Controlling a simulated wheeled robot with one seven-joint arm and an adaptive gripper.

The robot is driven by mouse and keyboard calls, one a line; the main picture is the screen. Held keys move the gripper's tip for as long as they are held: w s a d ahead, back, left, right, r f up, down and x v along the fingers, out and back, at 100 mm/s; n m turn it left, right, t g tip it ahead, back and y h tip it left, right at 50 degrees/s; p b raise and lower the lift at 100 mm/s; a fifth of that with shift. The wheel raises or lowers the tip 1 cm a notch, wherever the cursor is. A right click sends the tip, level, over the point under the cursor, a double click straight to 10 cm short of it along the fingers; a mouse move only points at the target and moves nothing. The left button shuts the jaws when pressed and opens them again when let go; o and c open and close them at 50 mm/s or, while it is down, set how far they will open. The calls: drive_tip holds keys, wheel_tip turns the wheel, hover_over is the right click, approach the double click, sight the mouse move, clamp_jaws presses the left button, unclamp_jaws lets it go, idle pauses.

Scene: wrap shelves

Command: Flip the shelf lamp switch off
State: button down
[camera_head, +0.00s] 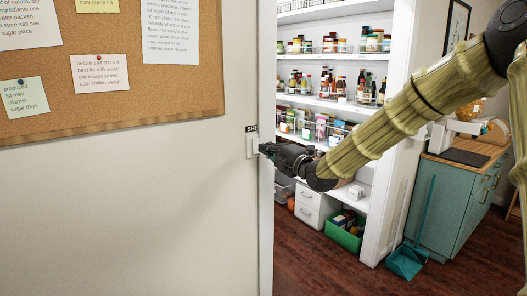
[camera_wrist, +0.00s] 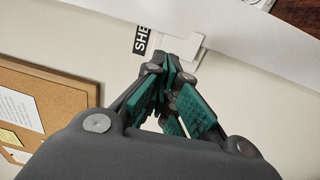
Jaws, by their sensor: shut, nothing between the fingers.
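The shelf lamp switch (camera_head: 252,147) is a white plate on the pale wall, near the wall's right edge, under a small dark label (camera_head: 252,129) that begins "SHE". My gripper (camera_head: 264,149) is at the switch from the right, its fingertips touching or very close to it. In the wrist view my gripper (camera_wrist: 167,75) has its green-padded fingers shut with nothing between them. The white switch plate (camera_wrist: 187,45) shows just beyond the fingertips, and the label (camera_wrist: 141,39) is to its left. The fingertips partly hide the switch, and I cannot tell which way its rocker is tilted.
A cork board (camera_head: 110,60) with pinned notes hangs to the left of the switch. The wall ends just right of the switch, where white shelves (camera_head: 335,107) of jars and bottles begin. A green crate (camera_head: 346,236) and a teal dustpan (camera_head: 405,262) are on the floor.

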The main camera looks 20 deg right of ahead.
drive_tip(key=r+b+v, duration=0.1)
drive_tip(key=v, duration=0.6)
drive_tip(key=shift+d+r, duration=0.2)
drive_tip(key=shift+r, duration=0.1)
drive_tip(key=shift+f, duration=0.1)
wheel_tip(320, 180, down, 22)
drive_tip(key=s+a+m+g+h, duration=0.2)
drive_tip(key=s+a+m+g, duration=0.15)
drive_tip(key=m, duration=0.25)
drive_tip(key=s+a+f+m+g+h, duration=0.1)
drive_tip(key=s+f+m+g, duration=0.3)
drive_tip(key=f, duration=0.7)
drive_tip(key=s+a+f+m+g+h, duration=0.1)
drive_tip(key=s+f+m, duration=0.1)
drive_tip(key=s+f, duration=0.6)
drive_tip(key=s+f+m+g+h, duration=0.1)
drive_tip(key=s+f+m+g, duration=0.2)
drive_tip(key=s+f, duration=0.5)
drive_tip(key=s+f+m+g+h, duration=0.1)
drive_tip(key=s+f+m+g, duration=0.2)
drive_tip(key=s+f, duration=0.6)
drive_tip(key=s+f+m+g, duration=0.3)
drive_tip(key=s+f, duration=0.5)
drive_tip(key=s, duration=1.1)
drive_tip(key=shift+s+f+m+h, duration=0.2)
drive_tip(key=shift+s+m+h, duration=0.2)
drive_tip(key=shift+m, duration=0.5)
